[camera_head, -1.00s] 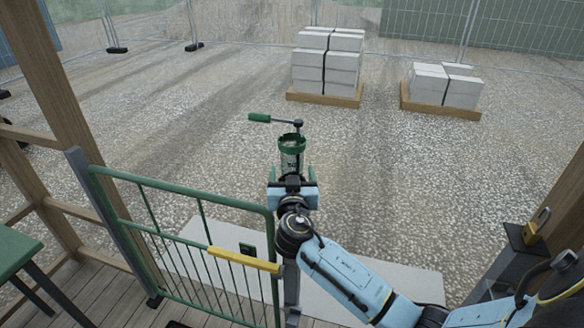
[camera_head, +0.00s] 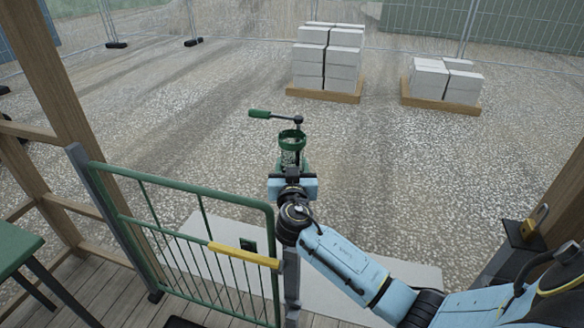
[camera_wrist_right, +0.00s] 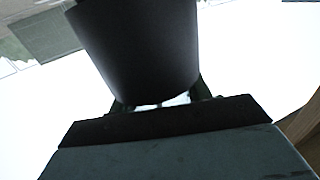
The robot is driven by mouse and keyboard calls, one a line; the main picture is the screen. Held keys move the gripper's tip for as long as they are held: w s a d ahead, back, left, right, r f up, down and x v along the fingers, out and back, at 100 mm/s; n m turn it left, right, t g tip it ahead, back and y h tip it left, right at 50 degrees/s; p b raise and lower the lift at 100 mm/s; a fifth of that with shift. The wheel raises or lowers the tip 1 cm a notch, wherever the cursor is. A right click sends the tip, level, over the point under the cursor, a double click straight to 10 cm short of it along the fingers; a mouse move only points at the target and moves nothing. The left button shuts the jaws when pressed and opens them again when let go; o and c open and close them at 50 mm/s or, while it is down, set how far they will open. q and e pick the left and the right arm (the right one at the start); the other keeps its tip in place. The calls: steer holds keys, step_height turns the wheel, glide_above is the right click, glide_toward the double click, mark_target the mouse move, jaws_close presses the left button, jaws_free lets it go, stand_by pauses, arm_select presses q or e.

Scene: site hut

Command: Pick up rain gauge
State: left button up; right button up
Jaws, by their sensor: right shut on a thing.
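The rain gauge (camera_head: 291,145) is a small upright cup with a green rim, in the middle of the head view, beyond the green gate. My right gripper (camera_head: 293,165) reaches out over the gate and is shut on the gauge's lower part. In the right wrist view a large dark cylinder, which looks like the gauge (camera_wrist_right: 140,50), fills the upper middle, with green finger parts (camera_wrist_right: 160,103) at its lower end. The gauge's lower end is hidden behind my gripper. My left gripper is not in view.
Wooden posts (camera_head: 50,70) flank the opening. Block stacks (camera_head: 326,65) stand farther back on open gravel.

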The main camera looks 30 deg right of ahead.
mark_target(292, 140)
steer(key=shift+r, duration=0.15)
steer(key=shift+r, duration=1.15)
step_height(292, 140, up, 5)
steer(key=shift+f, duration=0.2)
steer(key=b+v, duration=0.4)
steer(key=v, duration=1.4)
